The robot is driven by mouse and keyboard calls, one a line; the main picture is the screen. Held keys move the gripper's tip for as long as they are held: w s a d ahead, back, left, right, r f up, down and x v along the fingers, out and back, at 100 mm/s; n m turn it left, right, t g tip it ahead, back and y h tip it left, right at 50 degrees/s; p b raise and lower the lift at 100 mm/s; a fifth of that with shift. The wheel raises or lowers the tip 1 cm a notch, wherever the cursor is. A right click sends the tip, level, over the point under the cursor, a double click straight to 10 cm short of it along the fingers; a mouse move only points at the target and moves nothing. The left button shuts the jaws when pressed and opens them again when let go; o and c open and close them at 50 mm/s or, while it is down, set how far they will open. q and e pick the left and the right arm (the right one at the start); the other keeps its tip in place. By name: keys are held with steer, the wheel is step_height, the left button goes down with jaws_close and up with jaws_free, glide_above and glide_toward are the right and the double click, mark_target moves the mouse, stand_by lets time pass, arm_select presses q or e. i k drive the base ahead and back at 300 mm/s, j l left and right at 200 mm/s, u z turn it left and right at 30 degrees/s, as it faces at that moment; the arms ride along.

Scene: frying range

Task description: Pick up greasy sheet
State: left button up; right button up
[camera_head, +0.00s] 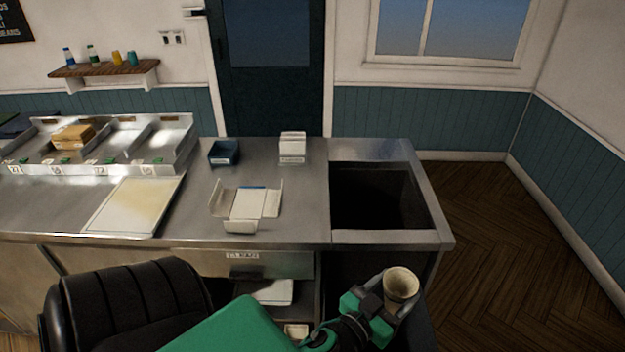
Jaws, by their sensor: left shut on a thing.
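A pale sheet (134,206) with a yellowish, greasy-looking stain lies flat on the left part of the steel counter. My left gripper (384,304) is at the lower right, in front of the counter and well away from this sheet. It is shut on a beige, round, cup-like thing (402,284) with a hollow-looking top. I cannot tell whether that thing is a cup or rolled paper. My right gripper is not in view.
The steel counter (300,205) has a dark square opening (375,198) at its right. An open white carton (248,205), a blue tray (224,152) and a white box (292,147) stand on it. Sloped bins (170,145) are at the left. A black chair (130,300) stands in front.

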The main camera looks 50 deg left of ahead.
mark_target(135, 207)
steer(key=u, duration=1.05)
steer(key=j+u, duration=0.25)
steer(key=u, duration=0.2)
steer(key=j+u, duration=0.25)
steer(key=u, duration=0.15)
steer(key=i+j+u, duration=0.15)
steer(key=u, duration=0.3)
steer(key=i+j+u, duration=0.1)
steer(key=j+u, duration=0.15)
steer(key=u, duration=0.15)
steer(key=i+j+u, duration=0.15)
steer(key=u, duration=0.3)
steer(key=i+j+u, duration=0.1)
steer(key=u, duration=0.3)
steer(key=i+j+u, duration=0.1)
steer(key=i+u, duration=0.45)
steer(key=i, duration=0.25)
steer(key=i+z, duration=0.2)
steer(key=z, duration=0.15)
steer(key=i+z, duration=0.5)
steer(key=z, duration=0.2)
